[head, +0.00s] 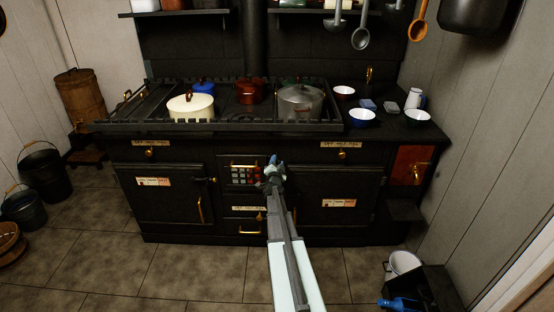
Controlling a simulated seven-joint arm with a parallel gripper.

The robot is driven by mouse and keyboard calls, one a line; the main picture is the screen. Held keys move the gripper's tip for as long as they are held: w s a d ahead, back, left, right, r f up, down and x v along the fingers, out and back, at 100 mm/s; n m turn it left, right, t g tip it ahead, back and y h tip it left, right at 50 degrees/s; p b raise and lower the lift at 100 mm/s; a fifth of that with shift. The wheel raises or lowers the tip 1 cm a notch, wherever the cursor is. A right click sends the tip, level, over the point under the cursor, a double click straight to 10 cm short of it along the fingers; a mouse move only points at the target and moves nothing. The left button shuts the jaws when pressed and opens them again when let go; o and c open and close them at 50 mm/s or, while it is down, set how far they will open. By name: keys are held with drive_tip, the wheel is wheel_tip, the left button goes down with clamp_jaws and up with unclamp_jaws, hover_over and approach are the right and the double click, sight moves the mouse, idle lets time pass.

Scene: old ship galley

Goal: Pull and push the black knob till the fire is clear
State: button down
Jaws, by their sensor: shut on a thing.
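The black stove (200,232) stands against the back wall. A small grated opening (243,174) with a brass bar and pale and reddish patches shows in the middle of its front. My arm reaches up from the bottom of the head view. My gripper (273,168) is at the stove front, just right of the grated opening. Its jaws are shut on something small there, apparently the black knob. The knob itself is hidden by the gripper and cannot be made out against the black stove.
A cream pot (191,108), a red pot (250,92) and a grey pot (301,102) stand on the railed stovetop. Bowls and a white jug (413,98) stand at the right. Buckets are at the floor's left. A dark box (432,288) is at lower right.

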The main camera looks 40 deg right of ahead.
drive_tip(key=shift+v, duration=1.1)
drive_tip(key=shift+d, duration=0.1)
drive_tip(key=c, duration=0.7)
unclamp_jaws()
drive_tip(key=shift+s, duration=0.15)
drive_tip(key=v, duration=1.3)
drive_tip(key=shift+s+a, duration=0.15)
drive_tip(key=shift+a, duration=0.15)
